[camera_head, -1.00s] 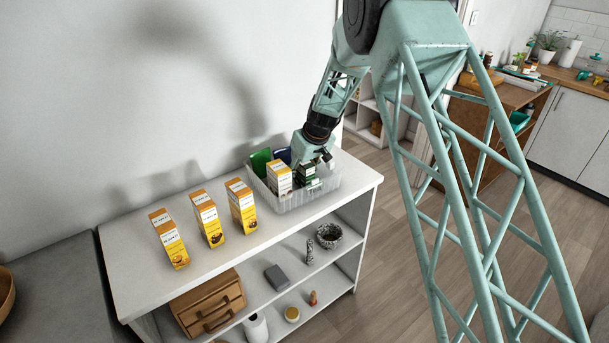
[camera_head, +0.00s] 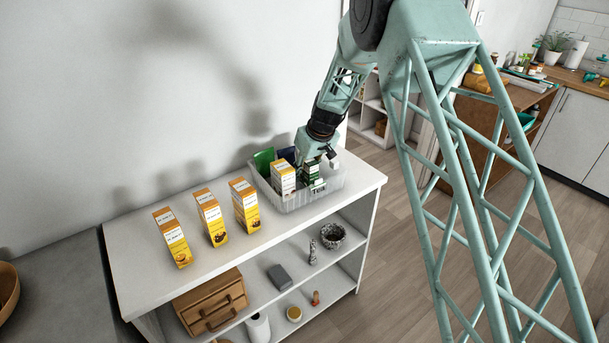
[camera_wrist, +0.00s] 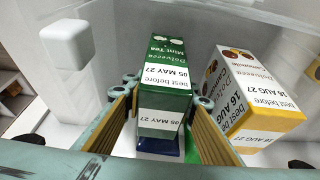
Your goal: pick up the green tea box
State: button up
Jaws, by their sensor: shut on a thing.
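The green tea box (camera_wrist: 165,85), labelled mint tea with a white best-before label, stands between my gripper's two fingers in the wrist view. It also shows in the head view (camera_head: 311,172), partly hidden by my gripper. My gripper (camera_head: 318,160) is at the right part of the clear plastic bin (camera_head: 299,199) and is shut on the green box. In the wrist view the fingers of my gripper (camera_wrist: 163,118) lie on both sides of the box. I cannot tell whether the box touches the bin floor.
A yellow and white camomile box (camera_wrist: 250,100) stands close beside the green box in the bin. Green (camera_head: 264,160) and dark blue (camera_head: 287,155) items are behind it. Three orange-yellow boxes (camera_head: 213,218) stand on the white shelf top to the left.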

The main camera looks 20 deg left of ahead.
notch_tip(320, 180, up, 9)
jog(key=shift+r, duration=0.1)
dwell(0.5)
dwell(0.5)
